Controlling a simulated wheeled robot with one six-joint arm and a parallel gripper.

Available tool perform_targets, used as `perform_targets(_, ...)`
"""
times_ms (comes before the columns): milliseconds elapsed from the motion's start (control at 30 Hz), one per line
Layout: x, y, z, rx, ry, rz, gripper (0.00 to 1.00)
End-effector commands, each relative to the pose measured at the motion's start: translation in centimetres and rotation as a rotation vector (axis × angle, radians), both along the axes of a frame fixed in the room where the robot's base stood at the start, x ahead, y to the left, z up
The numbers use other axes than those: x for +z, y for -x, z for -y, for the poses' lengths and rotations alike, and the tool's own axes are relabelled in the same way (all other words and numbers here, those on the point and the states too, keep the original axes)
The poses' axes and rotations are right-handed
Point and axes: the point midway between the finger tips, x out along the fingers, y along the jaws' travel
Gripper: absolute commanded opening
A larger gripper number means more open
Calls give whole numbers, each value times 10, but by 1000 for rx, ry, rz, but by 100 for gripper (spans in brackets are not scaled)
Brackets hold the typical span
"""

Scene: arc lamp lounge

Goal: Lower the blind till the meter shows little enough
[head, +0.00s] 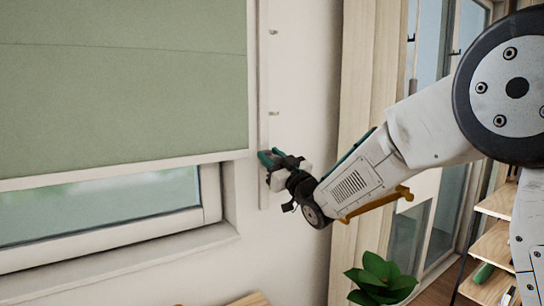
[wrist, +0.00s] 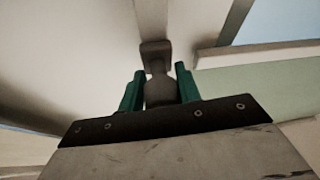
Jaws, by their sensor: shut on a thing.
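The green blind (head: 120,90) covers the upper part of the window in the head view. Its pale bottom rail (head: 110,172) hangs above the sill, leaving a strip of glass (head: 100,205) bare. My gripper (head: 272,158) is at a pale vertical strip (head: 264,80) on the wall, right of the window. In the wrist view, its teal fingers (wrist: 160,82) are shut on a dark grey handle (wrist: 156,54). The handle is mostly hidden by my gripper in the head view. The green blind also shows in the wrist view (wrist: 260,92). I see no meter in either view.
Small pegs (head: 273,113) stick out along the strip. The window sill (head: 120,262) juts out below left. A green plant (head: 380,278) stands low, below my arm. Wooden shelves (head: 490,250) and a glazed door (head: 440,215) are at the right.

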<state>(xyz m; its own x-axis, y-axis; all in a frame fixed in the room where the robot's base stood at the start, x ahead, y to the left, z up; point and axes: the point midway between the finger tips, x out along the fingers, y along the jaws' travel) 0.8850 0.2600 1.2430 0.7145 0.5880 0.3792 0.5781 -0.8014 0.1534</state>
Motion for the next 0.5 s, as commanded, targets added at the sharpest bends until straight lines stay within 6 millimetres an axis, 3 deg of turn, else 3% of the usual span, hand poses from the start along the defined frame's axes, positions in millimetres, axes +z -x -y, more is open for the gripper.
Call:
perform_targets(300, -84, 2, -4, 10, 7, -6, 0)
perform_targets(500, -109, 3, -4, 10, 6, -1, 0)
